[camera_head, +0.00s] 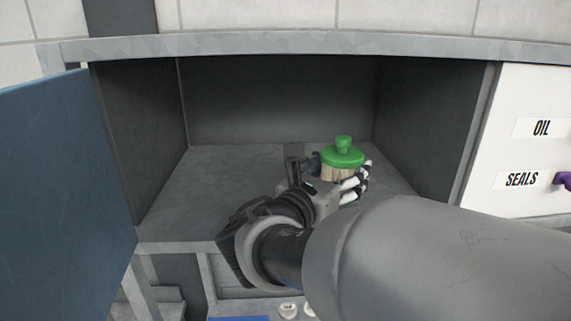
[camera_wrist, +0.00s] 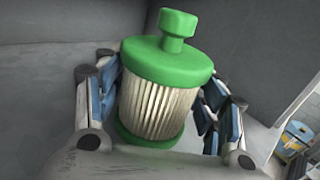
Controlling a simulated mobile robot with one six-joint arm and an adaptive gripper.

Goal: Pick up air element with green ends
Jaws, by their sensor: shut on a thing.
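The air element (camera_head: 342,158) has a green top cap with a knob and a pale pleated body. It stands upright inside the open grey cabinet, towards the right of the shelf. In the wrist view the air element (camera_wrist: 160,95) shows both green ends, with the fingers on either side of it. My gripper (camera_head: 340,178) reaches in from the front and is shut on the air element. In the head view my gripper hides its lower part. I cannot tell whether its base touches the shelf.
The cabinet shelf (camera_head: 200,190) is otherwise bare. A blue door (camera_head: 60,190) stands open at the left. A white panel (camera_head: 530,95) labelled OIL and SEALS, with a purple handle (camera_head: 563,180), is at the right. The cabinet's top edge (camera_head: 300,43) runs above.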

